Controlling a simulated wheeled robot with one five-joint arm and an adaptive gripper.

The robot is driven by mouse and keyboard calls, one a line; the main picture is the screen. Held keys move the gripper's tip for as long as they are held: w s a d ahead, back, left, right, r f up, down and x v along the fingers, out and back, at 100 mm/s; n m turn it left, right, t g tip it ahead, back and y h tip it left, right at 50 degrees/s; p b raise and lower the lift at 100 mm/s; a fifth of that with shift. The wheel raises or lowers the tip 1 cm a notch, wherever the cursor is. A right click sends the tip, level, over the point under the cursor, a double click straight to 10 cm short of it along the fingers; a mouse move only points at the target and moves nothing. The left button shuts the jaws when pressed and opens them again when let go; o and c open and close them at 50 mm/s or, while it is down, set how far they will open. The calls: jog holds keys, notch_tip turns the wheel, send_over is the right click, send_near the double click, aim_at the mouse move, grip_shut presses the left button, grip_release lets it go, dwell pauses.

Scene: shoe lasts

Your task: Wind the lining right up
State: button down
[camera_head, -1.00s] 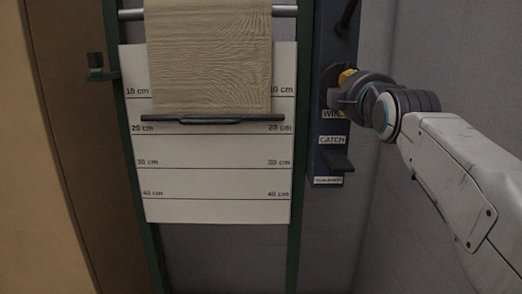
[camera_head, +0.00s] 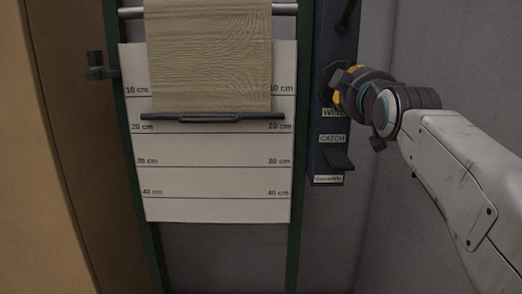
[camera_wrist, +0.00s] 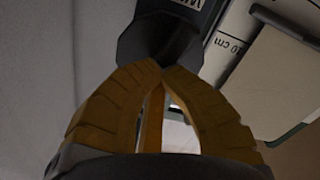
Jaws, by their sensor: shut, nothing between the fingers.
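The lining, a beige cloth (camera_head: 210,55), hangs from a metal roller (camera_head: 284,10) over a white marked board (camera_head: 215,180). Its dark bottom bar (camera_head: 212,117) lies between the 10 cm and 20 cm lines, nearer 20 cm. The gripper hides most of the control in the head view.
A CATCH label (camera_head: 332,139) and a dark lever (camera_head: 338,160) sit below on the blue panel (camera_head: 325,60). Green uprights (camera_head: 298,190) flank the board. A small green bracket (camera_head: 98,72) juts out at left. Bare grey wall lies right of the panel.

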jog(key=shift+m, duration=0.5)
jog(key=shift+m, duration=1.7)
jog(key=c, duration=1.1)
grip_release()
jog(key=shift+o, duration=0.2)
jog(key=s+b, duration=0.4)
jog(key=s, duration=0.6)
jog(key=shift+p, duration=0.45)
